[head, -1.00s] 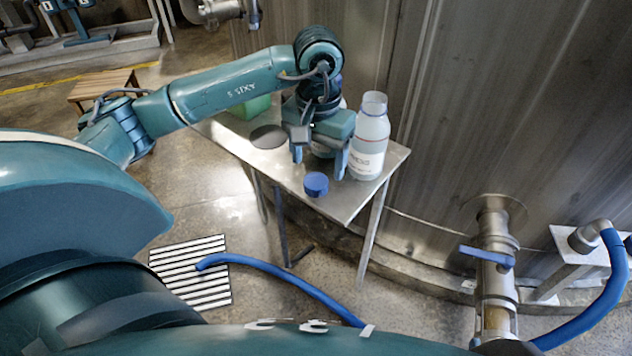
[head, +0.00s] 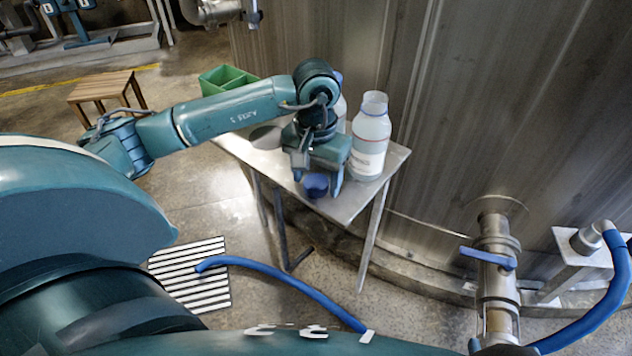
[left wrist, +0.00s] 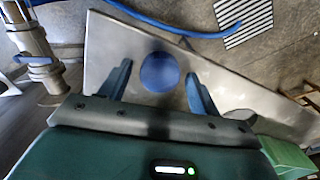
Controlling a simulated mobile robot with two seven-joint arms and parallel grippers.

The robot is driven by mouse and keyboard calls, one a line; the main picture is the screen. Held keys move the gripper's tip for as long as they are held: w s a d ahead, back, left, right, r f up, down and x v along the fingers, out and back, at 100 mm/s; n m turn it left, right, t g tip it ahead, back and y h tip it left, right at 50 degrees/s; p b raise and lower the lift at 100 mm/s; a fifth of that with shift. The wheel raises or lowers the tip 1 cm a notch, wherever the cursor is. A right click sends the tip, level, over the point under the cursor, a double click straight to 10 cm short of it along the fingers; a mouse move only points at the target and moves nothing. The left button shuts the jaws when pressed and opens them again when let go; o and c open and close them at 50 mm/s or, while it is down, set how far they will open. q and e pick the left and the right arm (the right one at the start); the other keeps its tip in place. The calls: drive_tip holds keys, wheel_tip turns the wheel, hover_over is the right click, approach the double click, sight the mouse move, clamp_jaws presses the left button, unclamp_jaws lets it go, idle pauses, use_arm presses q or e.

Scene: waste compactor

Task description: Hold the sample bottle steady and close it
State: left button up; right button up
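The sample bottle (head: 370,140) is a translucent bottle with a white label and an uncapped mouth. It stands upright on the small steel table (head: 350,205), just right of my left gripper. The blue cap (head: 316,186) lies on the table near its front corner. My left gripper (head: 317,190) points down over the cap, its fingers on either side of it. In the left wrist view the blue cap (left wrist: 159,72) shows between the open fingertips, with gaps on both sides. My right gripper is not in view.
A second bottle (head: 340,105) stands behind my left gripper, partly hidden. A large steel tank wall (head: 500,110) rises close behind the table.

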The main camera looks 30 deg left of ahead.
sight(316, 181)
use_arm(q)
drive_tip(key=c, duration=0.9)
drive_tip(key=shift+r+p, duration=0.75)
drive_tip(key=shift+r, duration=4.3)
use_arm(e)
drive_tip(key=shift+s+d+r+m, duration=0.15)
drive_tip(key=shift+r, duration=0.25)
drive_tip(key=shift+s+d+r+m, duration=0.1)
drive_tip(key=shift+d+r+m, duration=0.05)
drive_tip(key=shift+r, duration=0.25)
